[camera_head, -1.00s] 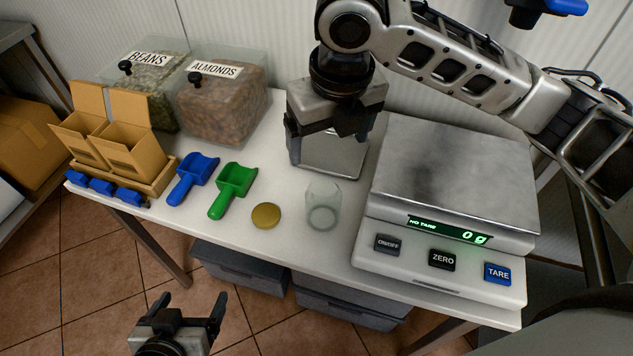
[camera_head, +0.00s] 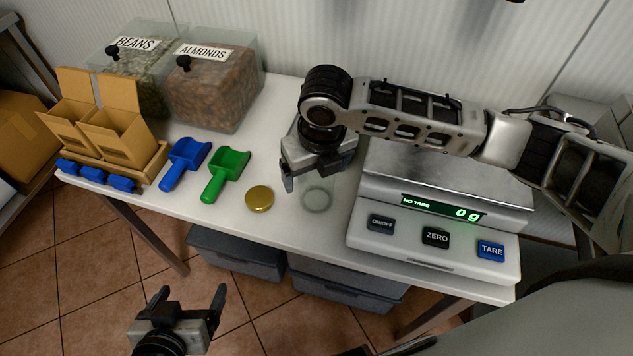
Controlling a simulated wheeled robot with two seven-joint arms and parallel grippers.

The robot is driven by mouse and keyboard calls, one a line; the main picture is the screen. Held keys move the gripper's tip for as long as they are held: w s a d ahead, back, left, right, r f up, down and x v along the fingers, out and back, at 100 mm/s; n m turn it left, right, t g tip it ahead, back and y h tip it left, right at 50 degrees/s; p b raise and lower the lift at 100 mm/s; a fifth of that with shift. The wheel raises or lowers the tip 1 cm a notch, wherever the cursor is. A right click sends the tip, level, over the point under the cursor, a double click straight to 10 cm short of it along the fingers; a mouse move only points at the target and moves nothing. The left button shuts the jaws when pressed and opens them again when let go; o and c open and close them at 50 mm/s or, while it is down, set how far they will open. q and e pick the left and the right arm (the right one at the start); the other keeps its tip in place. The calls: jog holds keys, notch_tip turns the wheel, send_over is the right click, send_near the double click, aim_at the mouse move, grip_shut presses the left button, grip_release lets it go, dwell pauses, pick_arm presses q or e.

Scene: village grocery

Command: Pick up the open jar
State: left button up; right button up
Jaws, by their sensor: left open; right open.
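The open jar (camera_head: 317,199) is clear glass and stands upright on the white table, left of the scale. Its upper part is hidden by my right gripper (camera_head: 309,186). That gripper is open and points down at the jar, with one finger showing on the jar's left side. I cannot tell whether the other finger is beside the jar or whether the fingers touch it. A gold lid (camera_head: 259,199) lies flat on the table to the left. My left gripper (camera_head: 192,297) is open and empty, low in front of the table over the floor.
A scale (camera_head: 430,243) reading 0 g stands right of the jar, partly under my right arm. A green scoop (camera_head: 226,174) and a blue scoop (camera_head: 185,163) lie left of the lid. Cardboard boxes (camera_head: 117,139), a beans bin (camera_head: 133,75) and an almonds bin (camera_head: 212,90) stand further left.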

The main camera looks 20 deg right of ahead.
jog(key=shift+f, duration=0.15)
jog(key=shift+c, duration=0.3)
jog(key=c, duration=1.1)
